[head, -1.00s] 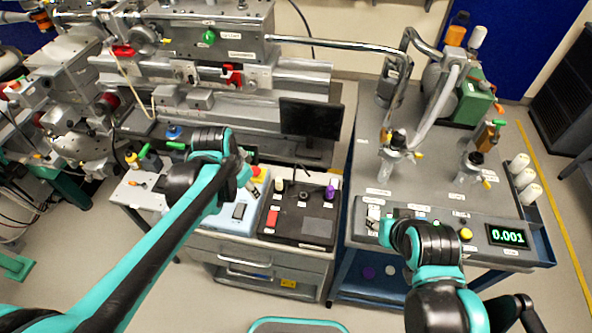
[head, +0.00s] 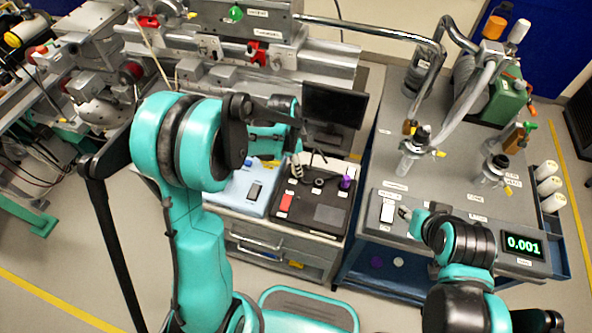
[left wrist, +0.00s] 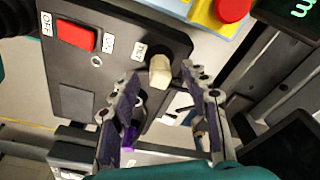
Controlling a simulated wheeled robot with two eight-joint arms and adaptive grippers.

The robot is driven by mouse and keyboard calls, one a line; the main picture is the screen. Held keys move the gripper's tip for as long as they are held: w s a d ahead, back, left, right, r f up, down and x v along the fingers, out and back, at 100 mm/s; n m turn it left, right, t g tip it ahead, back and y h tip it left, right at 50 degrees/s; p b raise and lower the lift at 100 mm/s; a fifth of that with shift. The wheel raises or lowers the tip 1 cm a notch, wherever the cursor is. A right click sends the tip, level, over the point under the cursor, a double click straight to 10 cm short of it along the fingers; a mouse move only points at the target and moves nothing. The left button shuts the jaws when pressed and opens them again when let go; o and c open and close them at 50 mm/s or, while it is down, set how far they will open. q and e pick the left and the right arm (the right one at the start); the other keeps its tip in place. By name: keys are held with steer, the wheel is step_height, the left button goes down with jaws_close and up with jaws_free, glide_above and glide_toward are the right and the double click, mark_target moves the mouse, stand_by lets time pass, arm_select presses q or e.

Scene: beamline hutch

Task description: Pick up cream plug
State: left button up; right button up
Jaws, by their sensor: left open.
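The cream plug (left wrist: 160,72) stands on a black panel box (left wrist: 75,75), near its edge, in the left wrist view. My left gripper (left wrist: 162,84) is open, with one finger on each side of the plug in the picture. A gap shows on both sides, and I cannot tell how far down the fingertips reach. In the head view my left gripper (head: 300,165) is above the back left of the black box (head: 318,213) and largely covers the plug. My right gripper (head: 410,216) is over the right bench's control panel; its fingers are too small to judge.
A purple plug (head: 346,182) stands on the same box, also seen behind a left finger (left wrist: 128,138). A red switch (head: 286,202) is on the box. A blue box with a red button (left wrist: 232,8) sits beside it. A dark monitor (head: 335,105) stands close behind.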

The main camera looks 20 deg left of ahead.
arm_select(q)
step_height(320, 180, down, 2)
steer(key=shift+w+d+f, duration=0.1)
jaws_close()
steer(key=shift+r, duration=0.25)
steer(key=shift+r, duration=0.3)
steer(key=r, duration=0.1)
steer(key=r+p, duration=0.1)
steer(key=r, duration=0.2)
steer(key=shift+d+p, duration=0.25)
steer(key=shift+p, duration=0.15)
steer(key=s+d+r+p, duration=0.2)
steer(key=d+r, duration=0.4)
steer(key=d, duration=0.4)
steer(key=shift+s+d, duration=0.3)
steer(key=shift+s, duration=0.5)
